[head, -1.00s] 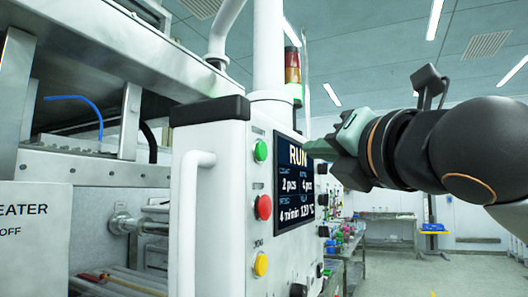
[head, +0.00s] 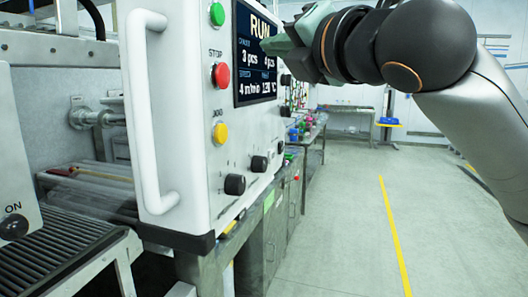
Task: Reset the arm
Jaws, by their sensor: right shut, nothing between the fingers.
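My right arm comes in from the upper right, and its green-grey right gripper (head: 276,46) is shut and empty. The gripper is in front of the right side of the control panel's display (head: 256,80), which reads RUN; I cannot tell whether it touches. The white control panel (head: 186,150) carries a green button (head: 217,14), a red button (head: 221,75), a yellow button (head: 220,133) and several black knobs below. My left gripper is not in view.
A white handle (head: 146,120) stands out from the panel's left side. A roller conveyor (head: 60,250) lies at the lower left. A workbench (head: 310,140) with colored items stands behind the panel. The floor (head: 340,230) with a yellow line (head: 392,230) is clear at right.

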